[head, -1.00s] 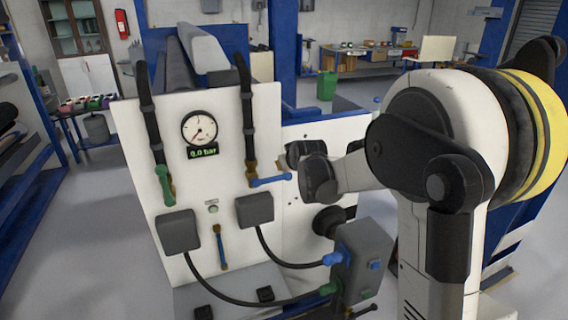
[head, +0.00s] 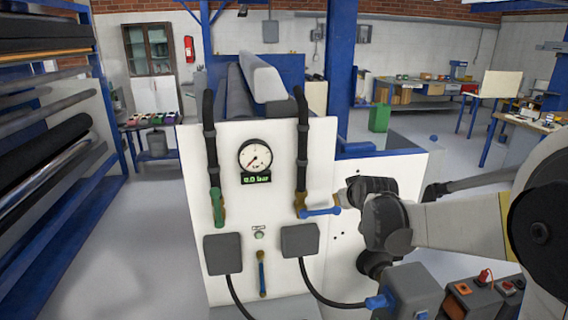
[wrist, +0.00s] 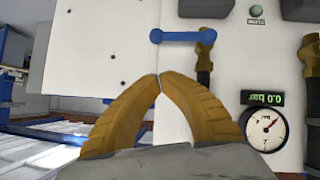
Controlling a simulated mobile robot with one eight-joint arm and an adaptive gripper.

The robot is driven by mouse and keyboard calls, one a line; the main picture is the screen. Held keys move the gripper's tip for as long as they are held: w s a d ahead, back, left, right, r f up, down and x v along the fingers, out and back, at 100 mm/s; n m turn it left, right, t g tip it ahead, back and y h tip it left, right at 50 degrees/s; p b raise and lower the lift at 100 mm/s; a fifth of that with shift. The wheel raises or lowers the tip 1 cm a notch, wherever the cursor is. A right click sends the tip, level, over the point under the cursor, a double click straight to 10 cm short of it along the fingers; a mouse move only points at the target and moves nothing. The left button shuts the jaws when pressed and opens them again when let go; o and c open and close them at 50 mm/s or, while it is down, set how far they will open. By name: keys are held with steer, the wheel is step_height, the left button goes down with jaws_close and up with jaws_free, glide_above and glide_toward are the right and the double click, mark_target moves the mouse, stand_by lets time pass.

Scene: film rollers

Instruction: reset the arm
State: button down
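My gripper (wrist: 160,77) shows in the wrist view as two ochre fingers whose tips meet with nothing between them. In the head view, my white and black arm reaches in from the right, with its dark wrist in front of the right part of the white panel (head: 275,150); the fingertips are hard to make out there. A blue-handled valve (head: 321,212) sits just left of the wrist, its handle level. It also shows in the wrist view (wrist: 180,36), beyond the fingertips and apart from them in the picture.
A gauge (head: 255,157) on the panel has a display reading 0.0 bar. A green valve handle (head: 217,207) points upward at left. A grey box with a blue plug (head: 380,301) stands below my arm. A blue roller rack (head: 70,200) is at far left, with open floor between.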

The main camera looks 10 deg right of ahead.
steer(key=s+a+f+g+b, duration=0.1)
steer(key=s+a+f+b, duration=0.2)
steer(key=s, duration=0.8)
steer(key=s+a+f+m+g+y+b, duration=0.1)
steer(key=s+a+f+b, duration=0.2)
steer(key=s, duration=0.8)
steer(key=s+a+f+g+b, duration=0.2)
steer(key=s+a+f+b, duration=0.2)
steer(key=s, duration=0.7)
step_height(320, 180, down, 4)
steer(key=shift+a+r+y, duration=0.25)
steer(key=shift+a+y, duration=0.05)
steer(key=shift+a, duration=0.7)
